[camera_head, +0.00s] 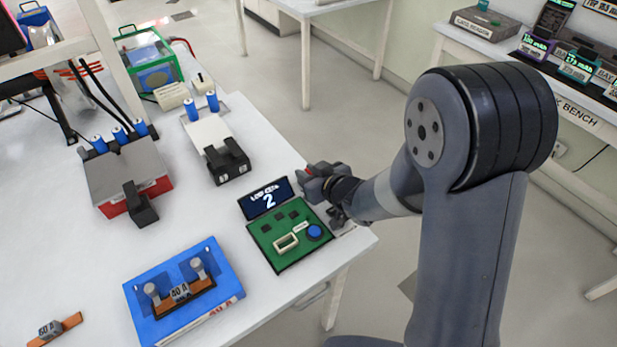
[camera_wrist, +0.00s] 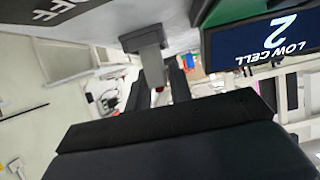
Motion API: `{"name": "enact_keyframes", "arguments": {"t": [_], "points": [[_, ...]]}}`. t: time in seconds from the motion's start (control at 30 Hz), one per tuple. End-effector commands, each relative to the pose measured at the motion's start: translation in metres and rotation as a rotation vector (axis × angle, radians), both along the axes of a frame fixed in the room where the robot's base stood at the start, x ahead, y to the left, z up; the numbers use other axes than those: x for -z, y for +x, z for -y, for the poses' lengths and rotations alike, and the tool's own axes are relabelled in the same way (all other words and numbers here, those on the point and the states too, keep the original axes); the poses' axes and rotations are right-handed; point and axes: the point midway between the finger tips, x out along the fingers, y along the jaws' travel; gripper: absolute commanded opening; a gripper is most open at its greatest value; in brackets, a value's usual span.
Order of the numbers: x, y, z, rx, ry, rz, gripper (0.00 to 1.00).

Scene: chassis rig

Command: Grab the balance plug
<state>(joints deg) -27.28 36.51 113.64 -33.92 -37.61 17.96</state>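I cannot single out the balance plug for certain. Pale connector pieces (camera_head: 172,96) lie at the back of the bench beside the green-framed case. A cream rectangular socket (camera_head: 286,242) sits on the green board (camera_head: 272,258), left of a blue button (camera_head: 314,232). My gripper (camera_head: 318,184) is over the bench's right edge, just right of the board's "LOW CELL 2" display (camera_head: 268,198). In the wrist view, my dark fingers (camera_wrist: 158,88) stand apart with a gap between them. A grey block with a stem (camera_wrist: 145,40) shows at them; contact is unclear.
A blue tray (camera_head: 218,252) with a 40 A fuse stands at the front. Two boxes with black levers, one red and grey (camera_head: 110,176), one white (camera_head: 205,130), stand behind. An "OFF" label (camera_wrist: 40,22) shows in the wrist view. Floor is open right of the bench.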

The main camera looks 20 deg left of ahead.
Motion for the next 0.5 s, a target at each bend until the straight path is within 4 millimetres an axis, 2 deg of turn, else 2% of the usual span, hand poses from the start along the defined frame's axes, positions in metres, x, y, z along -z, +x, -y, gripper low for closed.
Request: {"name": "enact_keyframes", "arguments": {"t": [0.03, 0.23, 0.5], "points": [[0.0000, -0.0001, 0.0001, 0.000, 0.000, 0.000, 0.16], [-0.0001, -0.0001, 0.0001, 0.000, 0.000, 0.000, 0.00], [-0.0002, -0.0001, 0.0001, 0.000, 0.000, 0.000, 0.00]]}}
